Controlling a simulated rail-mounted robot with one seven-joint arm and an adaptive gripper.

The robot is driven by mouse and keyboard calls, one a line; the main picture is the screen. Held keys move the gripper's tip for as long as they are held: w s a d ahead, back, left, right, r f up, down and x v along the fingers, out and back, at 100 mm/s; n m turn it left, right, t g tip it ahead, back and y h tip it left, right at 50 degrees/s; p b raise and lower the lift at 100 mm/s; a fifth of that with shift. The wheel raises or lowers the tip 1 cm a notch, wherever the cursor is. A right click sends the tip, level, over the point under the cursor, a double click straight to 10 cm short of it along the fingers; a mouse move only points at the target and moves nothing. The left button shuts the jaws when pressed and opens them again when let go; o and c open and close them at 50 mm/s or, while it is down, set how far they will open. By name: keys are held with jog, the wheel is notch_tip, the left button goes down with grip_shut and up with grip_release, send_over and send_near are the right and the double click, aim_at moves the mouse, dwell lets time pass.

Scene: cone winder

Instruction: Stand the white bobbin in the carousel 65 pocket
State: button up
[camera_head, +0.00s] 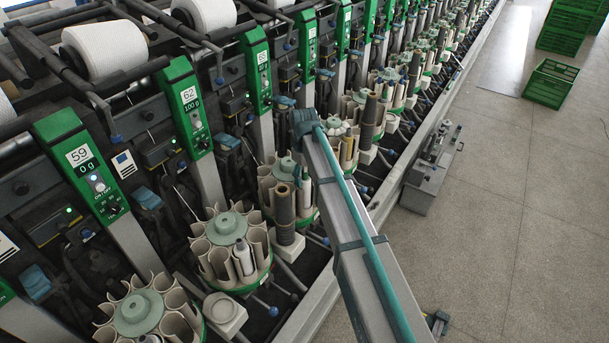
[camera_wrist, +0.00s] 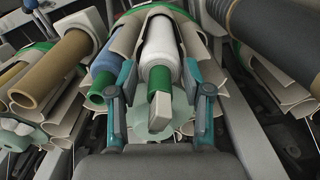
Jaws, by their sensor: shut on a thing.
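The white bobbin (camera_wrist: 161,45) with a green end shows in the wrist view, lengthwise between the two teal fingers of my gripper (camera_wrist: 161,85). My gripper is shut on it near its green end. Cream pocket walls flank the bobbin; I cannot tell how deep its lower end sits. A blue bobbin (camera_wrist: 108,65) stands just left of it. In the head view the carousel below the 65 plate (camera_head: 262,73) has a pale green hub (camera_head: 285,168) and cream pockets (camera_head: 267,188). My arm hides much of the area right of it, and my gripper is not clear there.
A dark tube (camera_head: 284,203) stands on a peg beside carousel 65; a brown tube (camera_wrist: 52,68) is at left in the wrist view. Carousels 62 (camera_head: 222,262) and 59 (camera_head: 139,312) stand nearer. The floor (camera_head: 500,210) at right is mostly clear, with green crates (camera_head: 551,83) farther back.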

jog(key=shift+f, duration=0.65)
jog(key=o, duration=1.1)
jog(key=shift+r, duration=0.15)
notch_tip(320, 180, up, 12)
jog(key=shift+f, duration=0.1)
dwell(0.3)
